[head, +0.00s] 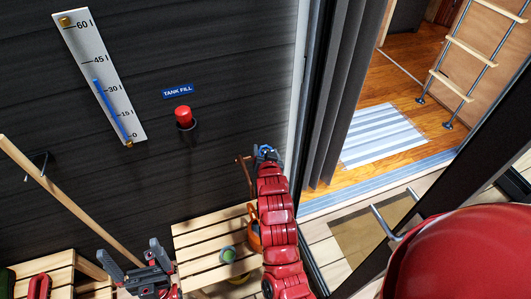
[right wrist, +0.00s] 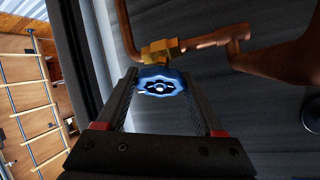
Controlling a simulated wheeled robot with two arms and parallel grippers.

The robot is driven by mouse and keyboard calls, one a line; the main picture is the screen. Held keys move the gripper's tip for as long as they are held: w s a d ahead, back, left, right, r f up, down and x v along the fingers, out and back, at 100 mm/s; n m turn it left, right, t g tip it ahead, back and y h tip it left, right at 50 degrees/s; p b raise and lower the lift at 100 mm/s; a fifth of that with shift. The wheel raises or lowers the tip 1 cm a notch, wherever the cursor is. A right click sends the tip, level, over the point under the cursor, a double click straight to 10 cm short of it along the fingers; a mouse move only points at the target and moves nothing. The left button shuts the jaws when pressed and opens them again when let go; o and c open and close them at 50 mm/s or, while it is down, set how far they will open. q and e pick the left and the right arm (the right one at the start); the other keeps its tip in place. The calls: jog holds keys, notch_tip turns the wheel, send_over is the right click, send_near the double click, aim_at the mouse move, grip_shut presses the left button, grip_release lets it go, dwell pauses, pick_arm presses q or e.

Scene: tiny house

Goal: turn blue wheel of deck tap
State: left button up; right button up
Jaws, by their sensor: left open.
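The blue wheel (right wrist: 160,84) of the deck tap sits between the two fingers of my right gripper (right wrist: 161,82) in the right wrist view. Its rim meets both fingers near their tips. Behind it are the brass valve body (right wrist: 162,50) and a copper pipe (right wrist: 205,41). In the head view the tap's copper pipe (head: 245,172) shows against the dark wall, and my right gripper (head: 265,152) at the end of the red arm mostly covers the wheel. My left gripper (head: 135,262) is open and empty, low in the head view.
A gauge (head: 98,72) with a blue bar near 35 and a red "TANK FILL" button (head: 184,114) are on the dark wall. A slatted wooden bench (head: 205,235) stands below, with an orange item (head: 253,232) on it. An open doorway with a striped rug (head: 383,137) lies right.

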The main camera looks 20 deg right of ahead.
jog(key=o, duration=0.4)
jog(key=shift+o, duration=0.2)
jog(key=shift+s+a+r, duration=0.1)
jog(key=shift+s+a, duration=0.05)
jog(key=shift+s, duration=0.15)
jog(key=p+v, duration=0.8)
jog(key=v, duration=0.8)
jog(key=shift+s+r, duration=0.2)
jog(key=shift+s, duration=0.15)
